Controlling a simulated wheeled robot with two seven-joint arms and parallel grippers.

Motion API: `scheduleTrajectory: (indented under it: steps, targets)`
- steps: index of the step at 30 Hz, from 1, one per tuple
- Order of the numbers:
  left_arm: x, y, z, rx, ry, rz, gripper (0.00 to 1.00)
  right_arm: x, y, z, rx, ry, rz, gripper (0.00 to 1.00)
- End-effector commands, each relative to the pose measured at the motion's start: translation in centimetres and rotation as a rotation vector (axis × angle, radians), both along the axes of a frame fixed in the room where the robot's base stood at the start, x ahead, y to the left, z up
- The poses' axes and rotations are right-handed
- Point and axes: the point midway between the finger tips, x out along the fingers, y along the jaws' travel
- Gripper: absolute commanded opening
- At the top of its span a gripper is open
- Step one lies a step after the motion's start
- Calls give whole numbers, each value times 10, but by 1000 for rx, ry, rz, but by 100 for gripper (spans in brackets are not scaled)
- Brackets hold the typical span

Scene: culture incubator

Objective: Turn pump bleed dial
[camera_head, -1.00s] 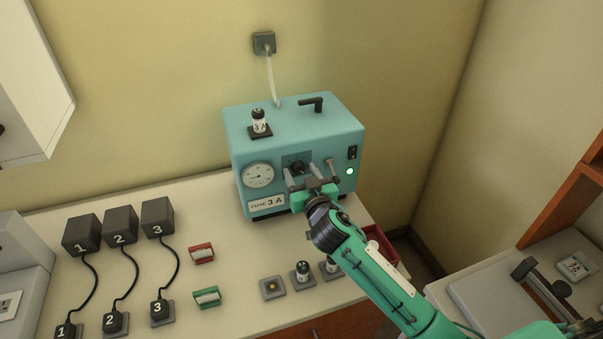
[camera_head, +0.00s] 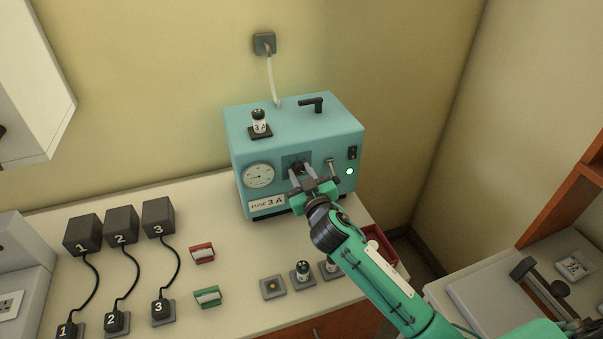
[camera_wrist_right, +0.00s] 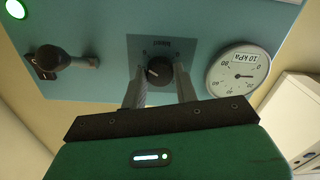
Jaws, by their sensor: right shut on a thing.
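The pump (camera_head: 290,140) is a teal box on the counter against the wall. Its bleed dial (camera_head: 297,167) is a small black knob on a darker square plate on the front face. In the right wrist view the dial (camera_wrist_right: 159,70) shows between the fingertips. My right gripper (camera_head: 302,172) is shut on the dial, one finger on each side; it also shows in the right wrist view (camera_wrist_right: 160,78). A round white gauge (camera_head: 258,175) sits beside the dial; in the wrist view the gauge (camera_wrist_right: 238,70) is marked 10 kPa. My left gripper is not in view.
A metal toggle (camera_head: 331,164) and a lit green lamp (camera_head: 350,171) are right of the dial. A 3 A fuse (camera_head: 259,122) stands on the pump. Black numbered plugs (camera_head: 121,224) and red and green holders (camera_head: 202,253) lie on the counter left.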

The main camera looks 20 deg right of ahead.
Motion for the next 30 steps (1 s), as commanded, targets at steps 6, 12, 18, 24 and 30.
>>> scheduleTrajectory:
  steps: [6,12,18,24,30]
  targets:
    - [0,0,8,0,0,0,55,0,0,1,-205,-7,1,7]
    - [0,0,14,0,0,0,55,0,0,1,-396,-12,1,7]
    - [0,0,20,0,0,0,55,0,0,1,-587,-19,1,7]
    - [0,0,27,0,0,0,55,0,0,1,-778,-25,2,7]
    - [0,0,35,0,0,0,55,0,0,2,-967,-32,2,7]
